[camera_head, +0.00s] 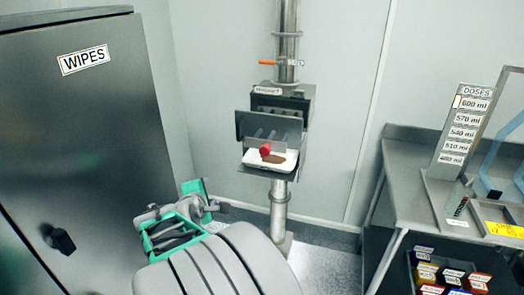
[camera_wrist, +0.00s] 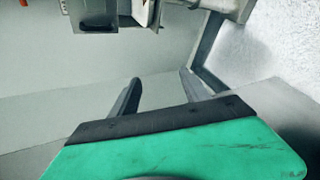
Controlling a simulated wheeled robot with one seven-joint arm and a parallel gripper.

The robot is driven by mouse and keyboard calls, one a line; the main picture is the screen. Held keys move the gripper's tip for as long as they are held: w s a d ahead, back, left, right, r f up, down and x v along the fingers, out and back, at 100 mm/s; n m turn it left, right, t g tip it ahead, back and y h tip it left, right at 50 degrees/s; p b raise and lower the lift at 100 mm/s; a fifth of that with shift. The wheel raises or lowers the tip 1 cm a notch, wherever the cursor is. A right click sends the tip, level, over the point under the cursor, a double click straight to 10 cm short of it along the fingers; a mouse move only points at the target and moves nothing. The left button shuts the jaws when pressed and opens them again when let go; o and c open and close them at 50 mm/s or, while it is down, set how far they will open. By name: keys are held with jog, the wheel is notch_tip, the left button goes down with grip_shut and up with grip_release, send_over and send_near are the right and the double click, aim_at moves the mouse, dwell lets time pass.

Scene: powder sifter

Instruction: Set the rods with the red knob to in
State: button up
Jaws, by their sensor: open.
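The red knob (camera_head: 266,149) sits at the front of a dark grey magnet housing (camera_head: 280,103) on a vertical steel pipe. Grey rods (camera_head: 262,133) show just behind and above the knob, by an upright dark plate (camera_head: 254,124). A white tray (camera_head: 283,164) with brown powder lies beneath the knob. My gripper (camera_head: 208,199) is to the lower left of the housing, apart from it. In the wrist view my gripper's two fingers (camera_wrist: 158,85) stand wide apart with nothing between them. Part of the housing shows at the top of that view; the knob cannot be made out there.
A dark cabinet (camera_head: 85,150) labelled WIPES stands at the left. An orange valve handle (camera_head: 281,62) is on the pipe above the housing. A steel bench (camera_head: 405,170) with a doses board (camera_head: 463,125) is at the right, with coloured boxes (camera_head: 445,277) below.

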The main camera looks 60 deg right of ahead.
jog(key=s+d+r+n+g+h, duration=0.1)
jog(key=s+d+r+n+h, duration=0.15)
jog(key=s+d, duration=0.35)
jog(key=n+g+h, duration=0.1)
jog(key=n+h, duration=0.3)
jog(key=n, duration=0.2)
send_near(264, 151)
jog(key=d, duration=0.6)
jog(key=w+d+p, duration=0.1)
jog(key=d, duration=0.2)
jog(key=shift+w+d+r, duration=0.2)
jog(key=shift+d, duration=0.1)
jog(key=shift+w+d, duration=0.1)
jog(key=shift+d, duration=0.35)
grip_shut()
